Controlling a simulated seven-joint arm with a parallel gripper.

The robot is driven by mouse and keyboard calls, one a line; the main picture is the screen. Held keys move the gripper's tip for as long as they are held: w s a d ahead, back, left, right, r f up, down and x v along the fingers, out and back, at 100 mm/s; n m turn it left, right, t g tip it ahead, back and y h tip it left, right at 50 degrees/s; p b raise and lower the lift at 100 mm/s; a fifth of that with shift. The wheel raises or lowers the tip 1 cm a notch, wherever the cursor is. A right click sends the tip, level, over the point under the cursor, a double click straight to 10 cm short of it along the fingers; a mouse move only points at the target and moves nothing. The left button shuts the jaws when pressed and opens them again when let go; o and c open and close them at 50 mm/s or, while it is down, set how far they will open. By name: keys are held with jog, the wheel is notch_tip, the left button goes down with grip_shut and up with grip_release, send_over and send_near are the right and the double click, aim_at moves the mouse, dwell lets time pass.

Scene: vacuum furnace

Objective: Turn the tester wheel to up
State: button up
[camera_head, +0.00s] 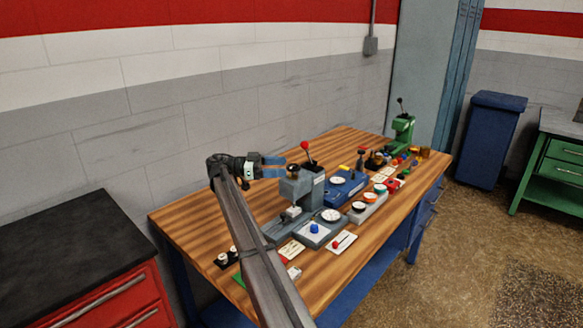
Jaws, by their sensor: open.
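A grey bench tester (303,190) stands on the wooden workbench (195,230), with a dial and a blue knob on its base. A small dark brownish round part (293,171) shows at its upper left side; it may be the wheel, but it is too small to tell its setting. My gripper (281,166) points right, with its blue fingers apart and empty. Its tips are close to this round part in the picture; I cannot tell whether they touch it. My arm link hides part of the bench to the left of the tester.
A red-knobbed lever (304,147) rises behind the tester. A blue device (345,185) stands right of it, and a green press (403,130) at the far end. Small parts and cards crowd the bench front. The bench's left end is mostly bare.

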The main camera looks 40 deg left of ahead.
jog(key=shift+v, duration=2.55)
jog(key=n+t+y, duration=0.5)
jog(key=n+y, duration=0.2)
jog(key=y, duration=0.3)
send_near(293, 168)
jog(key=w, duration=0.8)
jog(key=w+d, duration=0.1)
jog(key=w, duration=0.4)
jog(key=shift+d+f, duration=0.1)
jog(key=shift+f, duration=0.15)
jog(key=shift+c, duration=0.4)
